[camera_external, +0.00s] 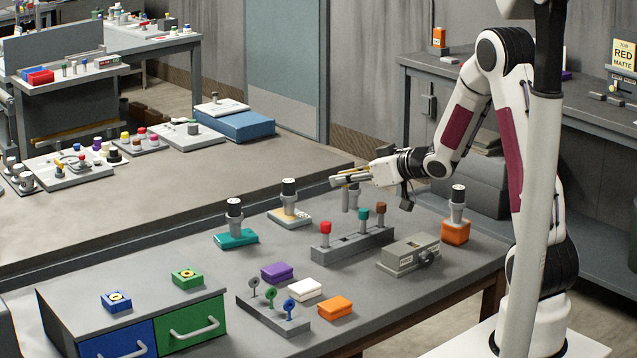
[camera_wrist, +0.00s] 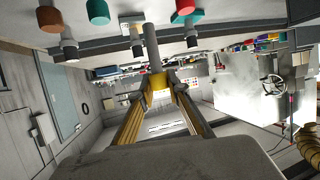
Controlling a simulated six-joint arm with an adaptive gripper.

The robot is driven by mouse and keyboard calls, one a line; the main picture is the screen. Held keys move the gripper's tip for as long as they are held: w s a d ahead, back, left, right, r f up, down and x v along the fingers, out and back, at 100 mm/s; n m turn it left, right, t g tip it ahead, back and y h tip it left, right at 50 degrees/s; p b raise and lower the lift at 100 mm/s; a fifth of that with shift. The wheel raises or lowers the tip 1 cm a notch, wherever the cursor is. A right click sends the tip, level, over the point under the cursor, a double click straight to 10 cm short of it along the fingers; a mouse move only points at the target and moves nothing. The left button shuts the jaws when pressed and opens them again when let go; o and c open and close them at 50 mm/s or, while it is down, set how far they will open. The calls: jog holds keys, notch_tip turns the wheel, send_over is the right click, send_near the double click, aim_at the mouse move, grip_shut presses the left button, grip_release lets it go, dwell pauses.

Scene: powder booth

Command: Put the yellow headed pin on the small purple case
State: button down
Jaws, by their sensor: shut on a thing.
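My gripper (camera_external: 352,178) is shut on the yellow headed pin and holds it in the air above the far side of the bench. The pin's yellow head (camera_wrist: 157,82) shows between the two fingers in the wrist view, with its grey stem running away from the head. In the external view the stem hangs below the fingers, while the head is hard to make out. The small purple case (camera_external: 277,271) lies on the bench, in front and to the left of my gripper, clear of the pin.
A grey rack (camera_external: 352,245) holds red, teal and brown headed pins beneath my gripper. White (camera_external: 305,289) and orange (camera_external: 335,307) cases lie near the purple one, beside a stand (camera_external: 272,314) of round-topped pieces. A grey device (camera_external: 408,254) sits right of the rack.

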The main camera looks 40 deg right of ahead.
jog(key=shift+a, duration=0.1)
jog(key=a+r+n+g+y, duration=0.2)
jog(key=a+n+y, duration=0.2)
jog(key=a, duration=1.5)
jog(key=shift+a+n+g+y, duration=0.3)
jog(key=shift+a, duration=0.05)
notch_tip(320, 180, down, 6)
jog(key=shift+f, duration=0.1)
jog(key=shift+f, duration=1.85)
jog(key=shift+f, duration=0.15)
